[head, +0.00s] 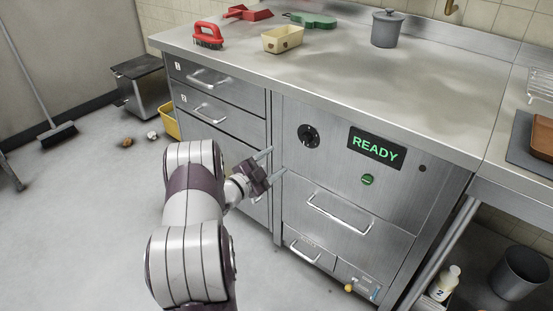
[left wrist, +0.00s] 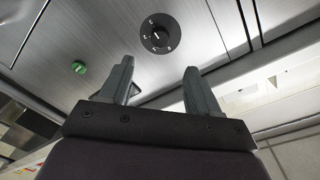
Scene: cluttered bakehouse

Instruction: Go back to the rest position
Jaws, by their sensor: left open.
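My left gripper (head: 268,162) is open and empty in front of the steel cabinet, near the gap between the drawer column and the control panel. In the left wrist view its two fingers (left wrist: 158,88) stand apart with nothing between them. The left arm comes up from the bottom of the head view. My right gripper is in neither view.
The steel counter (head: 430,95) carries a red brush (head: 208,36), a cream tub (head: 282,39) and a grey lidded pot (head: 386,28). The panel has a black dial (head: 308,135), a READY display (head: 376,149) and a green button (head: 367,180). Floor at left is mostly clear.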

